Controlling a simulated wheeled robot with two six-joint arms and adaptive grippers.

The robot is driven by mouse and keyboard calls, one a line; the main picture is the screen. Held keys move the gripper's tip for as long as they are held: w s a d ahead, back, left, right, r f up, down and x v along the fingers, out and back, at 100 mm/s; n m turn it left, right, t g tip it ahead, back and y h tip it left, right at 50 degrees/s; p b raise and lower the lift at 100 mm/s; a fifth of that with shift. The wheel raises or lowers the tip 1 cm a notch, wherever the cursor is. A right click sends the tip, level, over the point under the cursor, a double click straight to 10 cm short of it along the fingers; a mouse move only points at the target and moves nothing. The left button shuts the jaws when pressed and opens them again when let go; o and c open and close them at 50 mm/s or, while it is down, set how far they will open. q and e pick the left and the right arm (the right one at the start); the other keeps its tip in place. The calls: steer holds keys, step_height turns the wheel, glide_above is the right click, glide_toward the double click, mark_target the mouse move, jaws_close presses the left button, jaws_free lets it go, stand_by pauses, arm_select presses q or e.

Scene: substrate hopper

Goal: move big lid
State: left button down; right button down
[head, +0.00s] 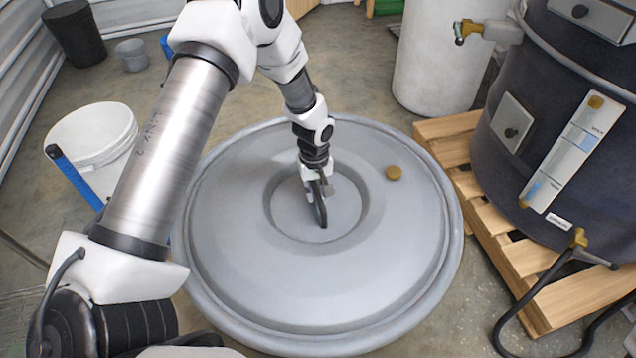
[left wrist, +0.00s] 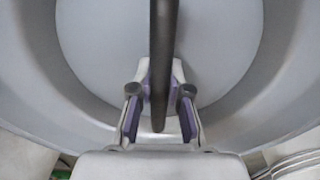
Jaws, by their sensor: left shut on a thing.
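The big lid (head: 270,285) is a large round grey disc with a raised rim and a round recess in its middle. It fills the centre of the head view, and its grey surface also fills much of the left wrist view (left wrist: 95,40). A dark bar-like handle (left wrist: 162,60) stands over the recess. My left gripper (head: 319,205) is above the recess, shut on this handle, with a finger on each side of it. What lies under the lid is hidden. My right gripper is not in view.
A dark tank (head: 545,120) on a wooden pallet (head: 510,255) stands close on the right. A white barrel (head: 440,60) is behind the lid. A white bucket (head: 90,135) is at the left, with a blue bar (head: 75,178) beside it.

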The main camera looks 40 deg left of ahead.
arm_select(q)
steer(key=shift+f, duration=0.5)
steer(key=shift+f, duration=0.3)
steer(key=c, duration=1.1)
jaws_free()
steer(key=shift+f, duration=0.1)
steer(key=shift+f+b, duration=0.1)
steer(key=shift+b, duration=0.55)
steer(key=shift+r+p, duration=0.35)
steer(key=shift+r, duration=0.55)
steer(key=r+p, duration=0.1)
steer(key=r, duration=0.1)
steer(key=r+p, duration=0.1)
steer(key=r, duration=0.1)
steer(key=r+p, duration=0.1)
steer(key=r, duration=0.1)
steer(key=shift+s+d+r+p, duration=0.25)
steer(key=shift+d+r+p, duration=0.05)
steer(key=shift+p, duration=0.05)
